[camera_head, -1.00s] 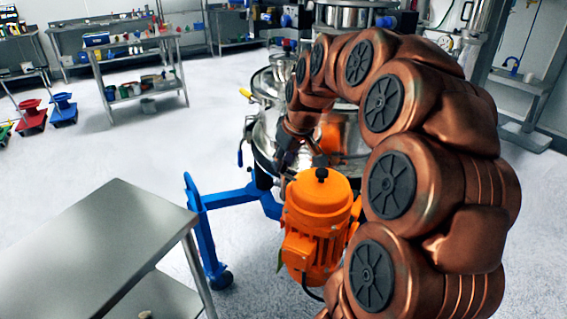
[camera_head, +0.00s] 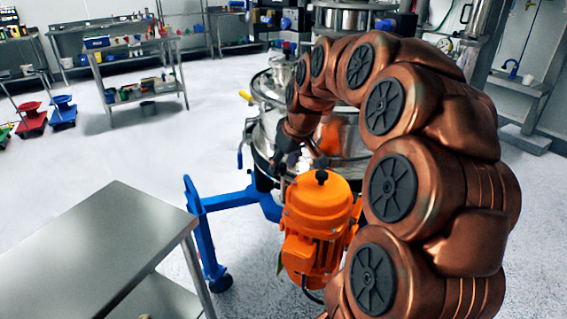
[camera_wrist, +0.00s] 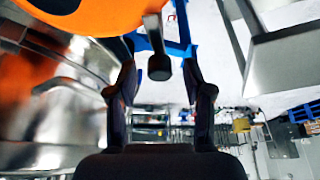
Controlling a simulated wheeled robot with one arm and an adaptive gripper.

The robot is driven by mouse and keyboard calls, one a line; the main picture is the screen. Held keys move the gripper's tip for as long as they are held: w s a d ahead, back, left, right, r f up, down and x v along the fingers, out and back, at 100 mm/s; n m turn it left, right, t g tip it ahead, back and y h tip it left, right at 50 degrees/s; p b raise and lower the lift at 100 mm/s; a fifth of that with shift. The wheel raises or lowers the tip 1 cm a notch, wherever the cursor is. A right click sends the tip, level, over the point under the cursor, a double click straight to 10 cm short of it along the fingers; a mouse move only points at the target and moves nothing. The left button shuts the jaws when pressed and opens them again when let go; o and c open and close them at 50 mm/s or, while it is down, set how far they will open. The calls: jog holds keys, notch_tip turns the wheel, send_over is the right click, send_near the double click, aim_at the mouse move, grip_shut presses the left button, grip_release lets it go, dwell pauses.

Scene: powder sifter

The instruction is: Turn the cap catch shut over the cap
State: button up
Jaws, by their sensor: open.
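My gripper (camera_wrist: 160,105) is open and empty in the wrist view, its two dark fingers apart. A short metal bar with a dark round end (camera_wrist: 158,62) shows between and just beyond the fingertips, apart from both. It may be the cap catch, but I cannot tell for sure. In the head view my gripper (camera_head: 284,158) is small and partly hidden by my wrist, beside the steel sifter (camera_head: 262,140) and above the orange motor (camera_head: 318,215). The cap cannot be made out clearly in either view.
The sifter stands on a blue wheeled frame (camera_head: 232,199). A steel table (camera_head: 95,245) fills the lower left. Pale floor lies open between it and a shelf cart (camera_head: 140,75) at the back. In the wrist view a curved metal handle (camera_wrist: 60,82) stands close on the left.

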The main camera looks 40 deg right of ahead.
jog(key=v, duration=1.2)
jog(key=shift+a, duration=0.1)
jog(key=s+a+f+g+p, duration=0.25)
jog(key=s+a, duration=0.25)
jog(key=a, duration=0.3)
jog(key=s+a+f+g+p, duration=0.1)
jog(key=s+a+f+p, duration=0.2)
jog(key=a, duration=0.5)
jog(key=s+a+f+g+p, duration=0.1)
jog(key=s+a+f+p, duration=0.1)
jog(key=s, duration=0.6)
jog(key=s+a+f+g+p, duration=0.1)
jog(key=s+a+f+p, duration=0.1)
jog(key=s, duration=0.7)
jog(key=shift+s+a+f+m+g, duration=0.2)
jog(key=shift+a+m+g, duration=0.2)
jog(key=shift+a, duration=0.3)
